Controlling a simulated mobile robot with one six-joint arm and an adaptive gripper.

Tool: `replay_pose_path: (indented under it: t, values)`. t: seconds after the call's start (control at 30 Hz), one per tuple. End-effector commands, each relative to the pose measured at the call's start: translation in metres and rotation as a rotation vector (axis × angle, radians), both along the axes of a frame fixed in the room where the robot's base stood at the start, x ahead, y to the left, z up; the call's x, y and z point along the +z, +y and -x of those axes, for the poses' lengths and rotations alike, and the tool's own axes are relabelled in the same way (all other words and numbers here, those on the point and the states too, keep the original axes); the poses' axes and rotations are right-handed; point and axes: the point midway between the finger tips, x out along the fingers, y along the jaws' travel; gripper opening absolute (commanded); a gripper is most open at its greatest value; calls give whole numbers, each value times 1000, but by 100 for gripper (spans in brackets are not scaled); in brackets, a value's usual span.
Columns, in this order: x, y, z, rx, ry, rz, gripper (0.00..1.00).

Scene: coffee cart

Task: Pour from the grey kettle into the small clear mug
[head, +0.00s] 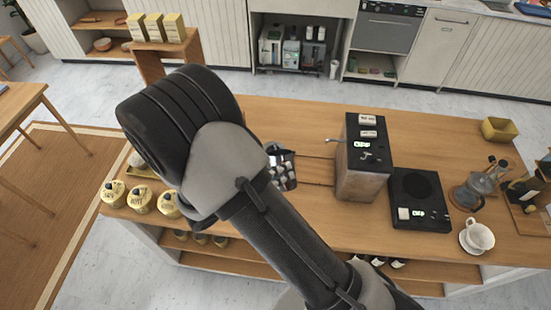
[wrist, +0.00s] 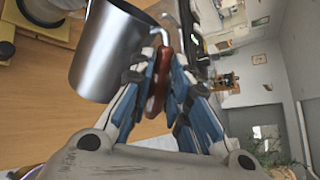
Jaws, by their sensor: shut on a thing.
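The grey kettle (wrist: 108,52), a shiny metal vessel with a red-brown handle (wrist: 157,85), fills the upper left of the wrist view. My gripper (wrist: 162,65) is shut on that handle, with a blue-and-grey finger on each side. The kettle's inside is not visible, and its tilt is hard to tell because the wrist view is turned. I cannot pick out the small clear mug for certain in either view; my arm covers part of the counter.
A tall dark-topped machine (head: 362,180) stands mid-counter, with a black scale (head: 420,188) to its right. Farther right are a glass carafe (head: 470,196) and a white cup (head: 480,236) on a saucer. Yellow canisters (head: 140,200) stand at the left end.

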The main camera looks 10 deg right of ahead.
Motion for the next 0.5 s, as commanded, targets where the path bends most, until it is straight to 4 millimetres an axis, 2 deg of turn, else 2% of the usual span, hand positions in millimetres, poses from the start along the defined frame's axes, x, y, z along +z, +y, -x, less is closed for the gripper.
replay_pose_path:
  t: [0.3,0.5]
  values:
    - [0,0,0,0,-3,1,0]
    - [-6,0,2,0,-26,2,0]
